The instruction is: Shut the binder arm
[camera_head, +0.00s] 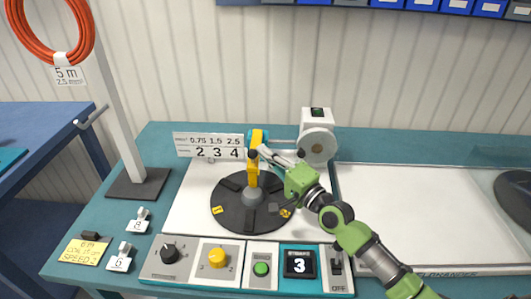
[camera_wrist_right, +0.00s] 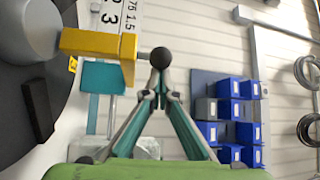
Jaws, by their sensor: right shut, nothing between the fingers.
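The yellow binder arm (camera_head: 252,172) stands over the grey hub of the black round reel plate (camera_head: 230,214). In the right wrist view the yellow arm (camera_wrist_right: 90,43) comes in from the left and has a black ball knob (camera_wrist_right: 160,58) by its end. My right gripper (camera_head: 262,150) is beside the upper part of the arm. In the wrist view the fingers of my right gripper (camera_wrist_right: 160,78) are shut and empty, with their tips right at the knob; I cannot tell whether they touch it. My left gripper is not in view.
The control panel (camera_head: 250,268) with knobs, a green button and a display reading 3 lies in front. A white sign (camera_head: 208,147) and a white machine (camera_head: 318,140) stand behind. A grey post (camera_head: 118,110) with an orange cable coil (camera_head: 83,45) is at left.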

